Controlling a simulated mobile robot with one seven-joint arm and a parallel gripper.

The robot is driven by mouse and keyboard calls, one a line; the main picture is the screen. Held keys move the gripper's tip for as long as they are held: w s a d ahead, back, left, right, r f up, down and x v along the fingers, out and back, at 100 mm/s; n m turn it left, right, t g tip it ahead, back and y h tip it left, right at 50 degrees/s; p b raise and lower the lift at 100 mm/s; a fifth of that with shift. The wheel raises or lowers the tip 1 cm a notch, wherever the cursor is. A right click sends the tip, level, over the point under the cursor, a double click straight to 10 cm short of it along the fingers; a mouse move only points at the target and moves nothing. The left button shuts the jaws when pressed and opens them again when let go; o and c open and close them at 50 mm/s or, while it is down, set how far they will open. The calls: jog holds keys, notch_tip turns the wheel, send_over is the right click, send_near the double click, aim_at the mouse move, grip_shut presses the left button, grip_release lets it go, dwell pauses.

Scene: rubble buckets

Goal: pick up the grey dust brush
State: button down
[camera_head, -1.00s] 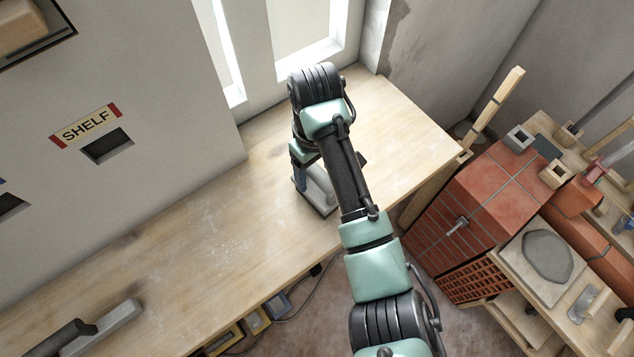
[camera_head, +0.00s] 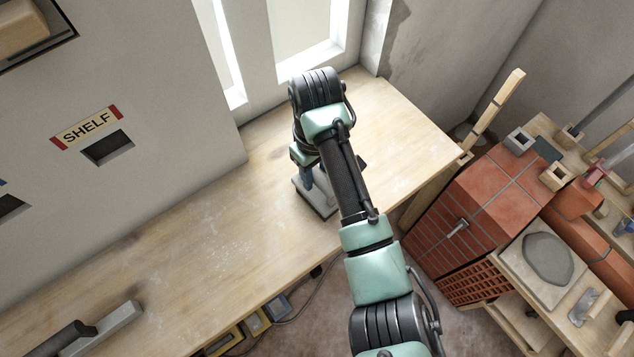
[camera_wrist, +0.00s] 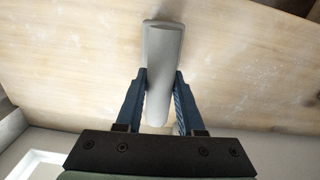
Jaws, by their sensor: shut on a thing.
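The grey dust brush (camera_head: 318,202) is on the wooden bench (camera_head: 205,235), near the window end, partly hidden by my arm in the head view. In the wrist view its long, rounded light-grey part (camera_wrist: 163,50) lies between my two blue fingers. My gripper (camera_wrist: 161,75) is shut on it, one finger against each side. In the head view a blue finger of my gripper (camera_head: 308,180) shows just above the flat grey base. I cannot tell whether the brush touches the bench.
A grey tool with a black handle (camera_head: 70,335) lies at the bench's near left end. A wall with a SHELF sign (camera_head: 87,128) and a window (camera_head: 305,30) border the bench. Red bricks (camera_head: 470,210) and a cluttered wooden surface stand to the right. The bench's middle is clear.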

jog(key=shift+r, duration=0.1)
notch_tip(320, 180, up, 10)
jog(key=shift+f+p, duration=0.1)
jog(key=shift+p, duration=0.9)
jog(key=c, duration=1.2)
grip_release()
grip_shut()
